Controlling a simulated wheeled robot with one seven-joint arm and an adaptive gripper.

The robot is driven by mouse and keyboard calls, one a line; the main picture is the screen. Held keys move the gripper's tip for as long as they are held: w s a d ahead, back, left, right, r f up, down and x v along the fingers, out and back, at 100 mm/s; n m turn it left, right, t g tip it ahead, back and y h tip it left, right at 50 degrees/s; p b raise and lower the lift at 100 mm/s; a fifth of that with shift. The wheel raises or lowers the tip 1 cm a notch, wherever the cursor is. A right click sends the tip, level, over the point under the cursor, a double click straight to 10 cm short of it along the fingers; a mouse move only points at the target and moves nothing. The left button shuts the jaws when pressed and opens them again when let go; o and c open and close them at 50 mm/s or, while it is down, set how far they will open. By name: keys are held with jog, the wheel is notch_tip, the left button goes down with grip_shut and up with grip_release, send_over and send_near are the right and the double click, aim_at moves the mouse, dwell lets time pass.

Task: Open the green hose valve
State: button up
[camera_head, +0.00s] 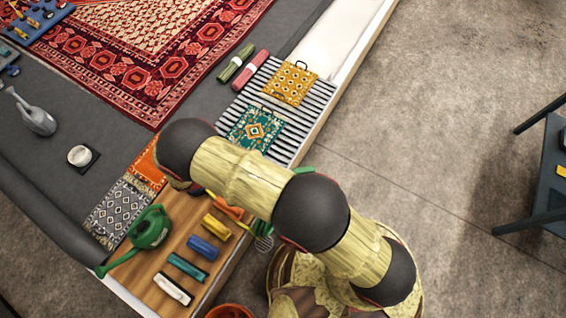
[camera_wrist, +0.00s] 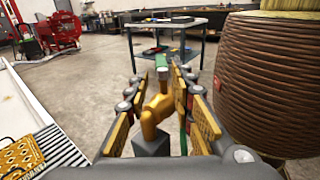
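In the wrist view a brass-coloured valve body (camera_wrist: 156,108) stands on a dark grey block (camera_wrist: 151,144). A small green piece (camera_wrist: 162,61) shows just above it and looks like its green handle. My gripper (camera_wrist: 167,88) is open, with its yellow-padded fingers apart on the left and right of the valve. I cannot tell whether either finger touches it. A thin green strip, perhaps hose, shows by the right finger. In the head view my arm hides the gripper and most of that spot; a bit of green (camera_head: 303,169) shows at the arm's edge.
A dark table (camera_wrist: 165,40) stands beyond on open concrete floor. In the head view, a striped mat (camera_head: 306,112) holds patterned pieces, and a wooden board (camera_head: 187,222) holds coloured blocks and a green watering can (camera_head: 149,229). A patterned rug (camera_head: 130,50) lies at upper left.

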jog(key=d+r+m+g+y, duration=0.1)
jog(key=w+d+r+m+g+y, duration=0.1)
jog(key=r, duration=0.1)
jog(key=w+d+r+m+g+y, duration=0.1)
jog(key=r, duration=0.1)
jog(key=shift+p, duration=0.35)
jog(key=c, duration=0.4)
jog(key=d+m+g+y, duration=0.1)
jog(key=m+y, duration=0.1)
jog(key=w+d+m+g+y+p, duration=0.1)
jog(key=m+y, duration=0.1)
jog(key=d+m+g+y+p, duration=0.1)
jog(key=d+m+y, duration=0.1)
jog(key=shift+w+r, duration=0.25)
jog(key=shift+r, duration=0.15)
grip_shut()
jog(key=w+d+r+m+t+y+p, duration=0.2)
jog(key=w+d+r+m+y+p, duration=0.25)
jog(key=w+m+y, duration=0.3)
jog(key=s+f+b, duration=0.4)
jog(key=s+f, duration=0.2)
jog(key=f, duration=0.3)
jog(key=shift+d+f+m+y, duration=0.15)
jog(key=shift+d+m+y, duration=0.05)
jog(key=shift+m+y, duration=0.2)
